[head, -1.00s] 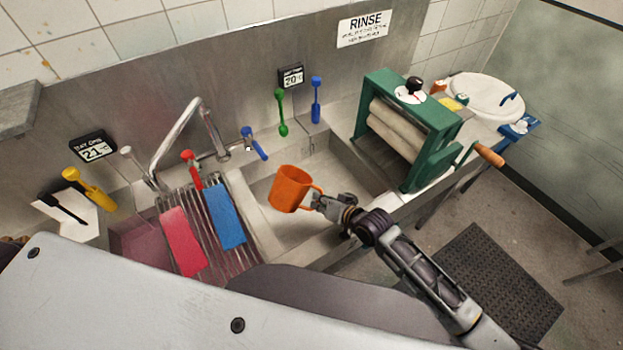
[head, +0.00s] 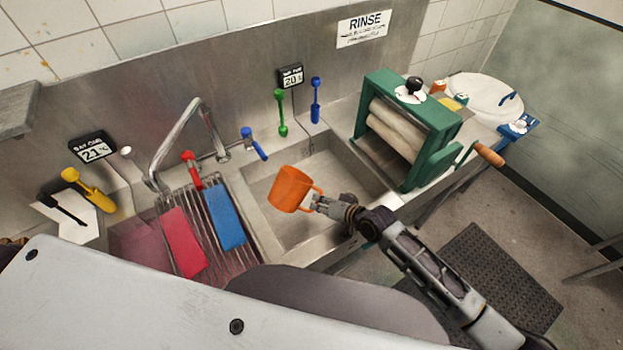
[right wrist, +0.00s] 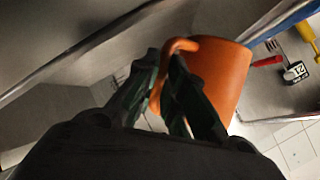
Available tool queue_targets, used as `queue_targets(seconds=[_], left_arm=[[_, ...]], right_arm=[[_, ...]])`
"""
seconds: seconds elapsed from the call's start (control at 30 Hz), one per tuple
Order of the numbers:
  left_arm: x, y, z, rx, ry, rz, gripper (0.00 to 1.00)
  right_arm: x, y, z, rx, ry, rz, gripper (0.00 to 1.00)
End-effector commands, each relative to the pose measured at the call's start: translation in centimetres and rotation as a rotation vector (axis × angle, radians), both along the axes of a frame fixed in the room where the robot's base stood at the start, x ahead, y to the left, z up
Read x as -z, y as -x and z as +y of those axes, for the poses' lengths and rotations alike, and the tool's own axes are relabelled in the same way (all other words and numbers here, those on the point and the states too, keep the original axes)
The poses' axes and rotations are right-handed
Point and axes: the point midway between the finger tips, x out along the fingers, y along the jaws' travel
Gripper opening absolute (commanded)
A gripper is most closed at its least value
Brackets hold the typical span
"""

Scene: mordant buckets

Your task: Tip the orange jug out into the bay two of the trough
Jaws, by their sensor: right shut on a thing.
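The orange jug (head: 289,190) is held above the right-hand basin of the steel trough (head: 262,188). It leans slightly in the head view, and its contents cannot be seen. My right gripper (head: 318,202) is shut on the jug's handle, at the jug's right side. In the right wrist view the jug (right wrist: 218,75) shows beyond the fingers (right wrist: 172,88), with the handle between them. My left gripper is not in view.
A ribbed rack (head: 208,205) with pink and blue cloths lies left of the basin. A steel tap (head: 178,140) arches behind it. A green roller wringer (head: 408,130) stands to the right.

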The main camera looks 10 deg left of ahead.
Motion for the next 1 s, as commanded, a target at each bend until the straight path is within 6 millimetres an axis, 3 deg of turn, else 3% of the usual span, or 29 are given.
queue_targets(seconds=[1.0], left_arm=[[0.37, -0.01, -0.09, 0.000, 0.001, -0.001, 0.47]], right_arm=[[-0.55, 0.00, 0.04, -0.003, -0.075, 0.115, 0.00]])
